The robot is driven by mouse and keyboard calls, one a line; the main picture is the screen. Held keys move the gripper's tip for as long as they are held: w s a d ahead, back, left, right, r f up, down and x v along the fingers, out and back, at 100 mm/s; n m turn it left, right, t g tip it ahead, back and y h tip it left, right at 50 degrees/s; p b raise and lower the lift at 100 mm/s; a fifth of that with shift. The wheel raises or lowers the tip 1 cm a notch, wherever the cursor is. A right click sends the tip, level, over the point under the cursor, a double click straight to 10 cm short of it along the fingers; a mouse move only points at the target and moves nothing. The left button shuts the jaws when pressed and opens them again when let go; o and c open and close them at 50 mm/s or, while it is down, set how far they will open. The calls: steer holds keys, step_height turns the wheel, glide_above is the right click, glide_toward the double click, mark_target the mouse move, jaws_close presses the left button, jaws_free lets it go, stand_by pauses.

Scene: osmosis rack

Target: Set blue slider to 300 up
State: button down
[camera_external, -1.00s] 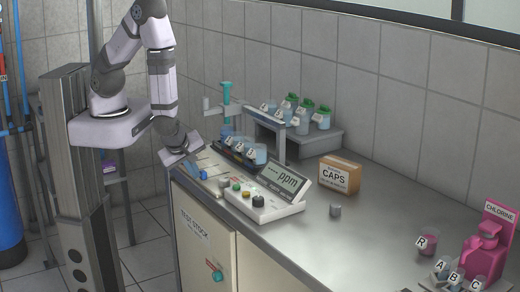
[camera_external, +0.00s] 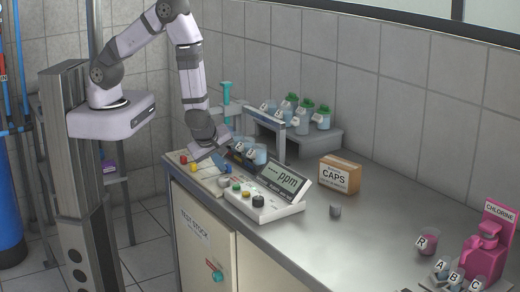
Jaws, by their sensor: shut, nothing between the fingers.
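The slider panel (camera_external: 205,180) is a pale plate on the near left end of the bench. A red knob (camera_external: 183,160) and a yellow knob (camera_external: 194,168) show on it. The blue slider knob is not clearly visible; my gripper covers the far right part of the panel, and a small bluish patch shows beside the gripper. My gripper (camera_external: 218,163) is low over the panel's far right side, pointing down and tilted. It is shut and empty. I cannot tell whether it touches the panel or a knob.
The ppm meter (camera_external: 265,204) with its buttons stands right of the panel. Labelled beakers (camera_external: 259,155) stand close behind my gripper, beside a metal frame (camera_external: 264,124).

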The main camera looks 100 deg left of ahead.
steer(key=shift+s+d, duration=0.4)
steer(key=shift+s+d+r+p, duration=0.1)
steer(key=shift+s+d+p, duration=0.35)
steer(key=shift+s+d, duration=0.55)
steer(key=v, duration=1)
steer(key=shift+p, duration=0.35)
